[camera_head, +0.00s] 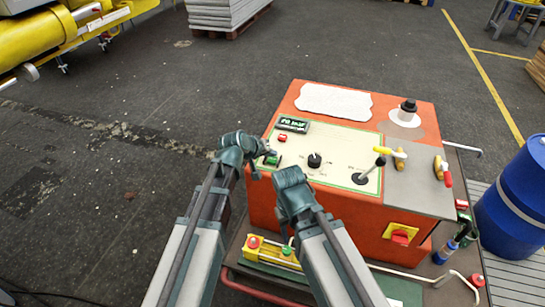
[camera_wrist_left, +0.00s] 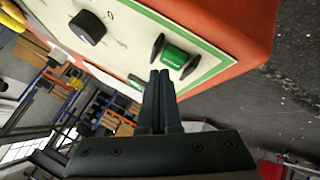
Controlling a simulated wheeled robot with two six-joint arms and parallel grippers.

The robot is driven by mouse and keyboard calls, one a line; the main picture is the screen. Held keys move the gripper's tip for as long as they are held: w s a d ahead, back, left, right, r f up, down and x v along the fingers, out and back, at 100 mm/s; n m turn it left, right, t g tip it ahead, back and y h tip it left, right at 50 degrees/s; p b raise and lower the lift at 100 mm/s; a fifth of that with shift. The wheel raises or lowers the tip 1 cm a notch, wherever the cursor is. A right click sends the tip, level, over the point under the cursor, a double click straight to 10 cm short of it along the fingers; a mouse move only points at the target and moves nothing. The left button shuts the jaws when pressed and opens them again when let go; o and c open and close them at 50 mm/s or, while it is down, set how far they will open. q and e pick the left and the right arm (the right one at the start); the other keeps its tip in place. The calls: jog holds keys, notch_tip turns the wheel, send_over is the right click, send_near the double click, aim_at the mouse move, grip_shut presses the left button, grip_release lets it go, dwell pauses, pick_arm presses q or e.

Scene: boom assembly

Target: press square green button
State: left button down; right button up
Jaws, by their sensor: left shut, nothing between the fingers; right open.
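The square green button (camera_head: 272,160) sits near the left edge of the cream panel on an orange control box. In the left wrist view the green button (camera_wrist_left: 176,57) has dark parts at both ends. My left gripper (camera_head: 268,151) is shut and empty, right beside the button in the head view. In the left wrist view its closed fingertips (camera_wrist_left: 160,76) are just below the button; I cannot tell whether they touch it. My right gripper (camera_head: 290,180) is at the near edge of the box, and its fingers are mostly hidden.
The panel (camera_head: 335,144) also carries a black knob (camera_head: 314,160), a red button (camera_head: 282,137), a display (camera_head: 293,124) and a lever (camera_head: 370,170). A blue barrel (camera_head: 516,205) stands at the right. The floor left of the box is clear.

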aim_at(271, 161)
pick_arm(q)
jog(key=shift+r, duration=0.2)
notch_tip(271, 161, up, 5)
jog(key=p, duration=0.5)
dwell(0.4)
dwell(0.5)
jog(key=s+a+m+g+y+p, duration=0.2)
jog(key=s+g+y+p, duration=0.1)
jog(key=s, duration=1)
jog(key=s+a+r+m+g+y+p, duration=0.1)
jog(key=s+a+m+g+y+p, duration=0.2)
jog(key=s, duration=0.9)
jog(key=shift+s+a+m+g+y+p, duration=0.3)
jog(key=shift+s+g+y+p, duration=0.1)
jog(key=shift+g+p, duration=0.45)
